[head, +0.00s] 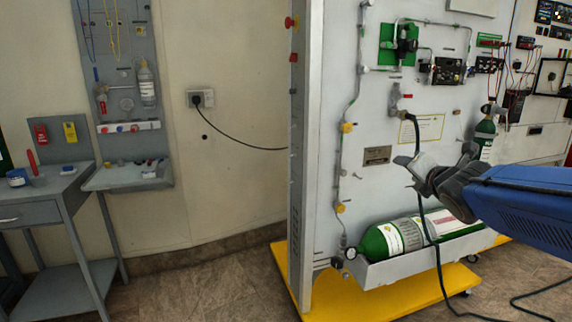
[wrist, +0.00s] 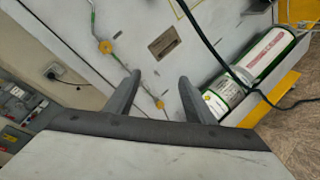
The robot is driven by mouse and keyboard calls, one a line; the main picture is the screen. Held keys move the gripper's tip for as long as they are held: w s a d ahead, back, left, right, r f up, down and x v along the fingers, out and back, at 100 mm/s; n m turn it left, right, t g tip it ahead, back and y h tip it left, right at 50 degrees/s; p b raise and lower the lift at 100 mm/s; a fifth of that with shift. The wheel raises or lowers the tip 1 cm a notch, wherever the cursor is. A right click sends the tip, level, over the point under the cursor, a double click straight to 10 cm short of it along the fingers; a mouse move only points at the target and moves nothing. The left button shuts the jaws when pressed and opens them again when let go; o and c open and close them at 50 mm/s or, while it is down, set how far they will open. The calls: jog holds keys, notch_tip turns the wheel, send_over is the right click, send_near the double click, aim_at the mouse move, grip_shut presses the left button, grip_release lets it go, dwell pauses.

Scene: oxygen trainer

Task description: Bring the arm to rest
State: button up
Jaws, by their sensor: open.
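My gripper (head: 412,168) is at the right in the head view, at the end of my blue arm, in front of the grey trainer panel (head: 330,130). In the wrist view my gripper (wrist: 160,80) shows two dark fingers spread apart with nothing between them. The panel face lies beyond the fingertips. I cannot tell the exact gap to it.
A green oxygen cylinder (head: 400,236) lies in a grey tray low on the panel. A black cable (head: 438,262) hangs past my gripper to the floor. The yellow base (head: 420,296) juts out below. A grey side table (head: 40,198) stands at left; the middle floor is clear.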

jog(key=s+a+f+m+g, duration=0.1)
jog(key=s+f+m+g, duration=0.2)
jog(key=s+f+m, duration=0.4)
jog(key=s+a+f+m+g, duration=0.2)
jog(key=s+f+m+g, duration=0.2)
jog(key=s+m, duration=0.7)
jog(key=s+a+f+m+g, duration=0.1)
jog(key=s+f+m+g, duration=0.2)
jog(key=s+f+m, duration=0.6)
jog(key=s, duration=0.4)
jog(key=shift+a+f+g+y, duration=0.25)
jog(key=shift+f+g+y, duration=0.05)
jog(key=shift+f, duration=0.05)
